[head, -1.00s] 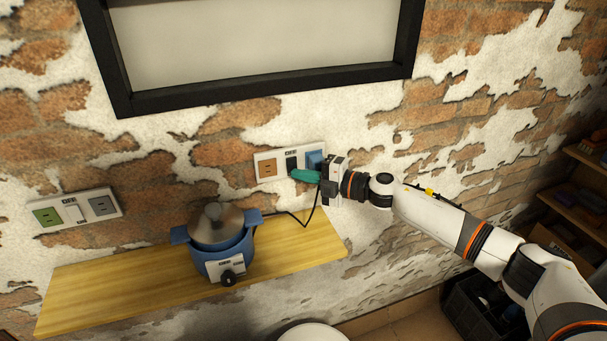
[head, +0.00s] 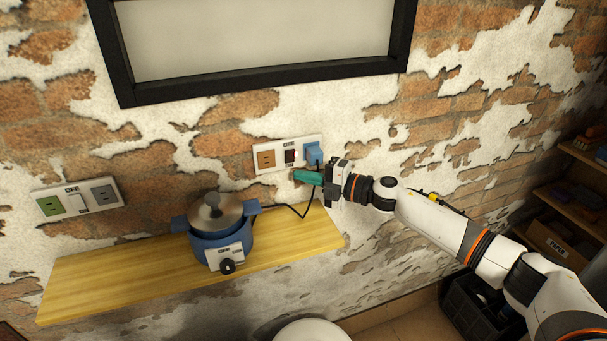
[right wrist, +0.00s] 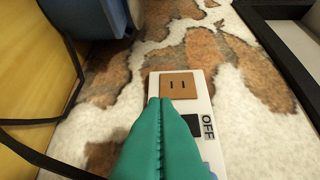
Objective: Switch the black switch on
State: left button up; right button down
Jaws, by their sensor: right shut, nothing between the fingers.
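The black switch (head: 291,156) sits in the middle of a white wall plate, between a brown socket (head: 266,159) and a blue plug (head: 313,152). In the right wrist view the black switch (right wrist: 193,125) is partly hidden by my fingers, and the label beside it reads OFF. My right gripper (head: 297,175) has teal fingers, shut together and empty. Its tips are just below the plate in the head view. In the right wrist view the gripper (right wrist: 166,102) covers part of the plate; I cannot tell whether it touches. My left gripper is not in view.
A blue pot cooker (head: 218,230) stands on a wooden shelf (head: 100,280) below, its black cable (head: 296,213) running toward the plug. A second plate (head: 76,200) with a green socket and pale switch is at left. A black-framed panel (head: 260,80) hangs above.

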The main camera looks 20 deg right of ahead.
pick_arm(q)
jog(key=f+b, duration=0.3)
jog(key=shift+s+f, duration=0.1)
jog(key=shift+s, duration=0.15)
pick_arm(e)
jog(key=v, duration=1)
jog(key=shift+f, duration=0.7)
jog(key=shift+s+a, duration=0.1)
jog(key=shift+s, duration=0.1)
